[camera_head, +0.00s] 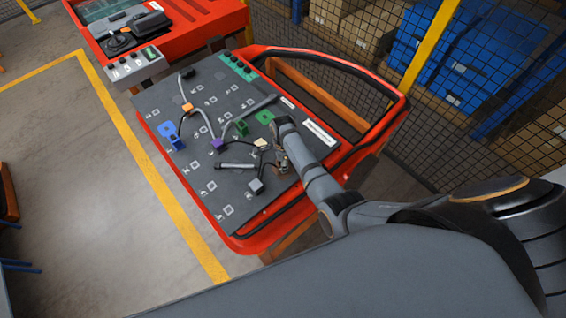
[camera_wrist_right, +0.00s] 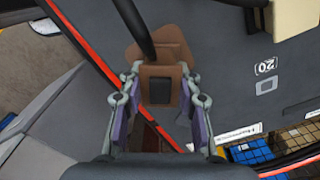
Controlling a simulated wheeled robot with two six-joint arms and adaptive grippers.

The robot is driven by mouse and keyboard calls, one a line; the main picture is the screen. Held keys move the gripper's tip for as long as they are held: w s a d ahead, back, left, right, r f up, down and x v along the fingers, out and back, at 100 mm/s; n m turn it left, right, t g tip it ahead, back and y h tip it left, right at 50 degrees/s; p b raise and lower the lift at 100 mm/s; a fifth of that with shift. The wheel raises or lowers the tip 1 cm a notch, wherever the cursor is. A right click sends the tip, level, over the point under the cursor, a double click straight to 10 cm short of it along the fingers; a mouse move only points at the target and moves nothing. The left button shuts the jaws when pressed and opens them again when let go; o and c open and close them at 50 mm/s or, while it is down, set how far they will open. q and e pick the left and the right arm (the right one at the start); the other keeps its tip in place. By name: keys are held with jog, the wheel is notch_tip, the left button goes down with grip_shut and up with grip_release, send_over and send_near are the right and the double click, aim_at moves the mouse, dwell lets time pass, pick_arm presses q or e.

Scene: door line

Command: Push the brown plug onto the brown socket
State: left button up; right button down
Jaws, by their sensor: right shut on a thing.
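My right gripper (camera_wrist_right: 159,82) is shut on the brown plug (camera_wrist_right: 173,54), with one finger on each side of it. A dark cable runs up from the plug in the right wrist view. In the head view my right gripper (camera_head: 284,163) is at the right edge of the grey board, largely hiding the brown parts. My left gripper is not in view.
The grey board (camera_head: 205,98) in a red door frame (camera_head: 398,88) carries a blue socket (camera_head: 167,129), a green socket (camera_head: 264,117), a purple connector (camera_head: 218,144), a white connector (camera_head: 260,143) and grey cables. A cream block (camera_wrist_right: 296,16) shows in the wrist view.

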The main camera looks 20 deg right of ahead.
jog(key=shift+f, duration=0.4)
dwell(0.4)
jog(key=c, duration=0.8)
grip_release()
jog(key=shift+c, duration=0.2)
notch_tip(320, 180, up, 12)
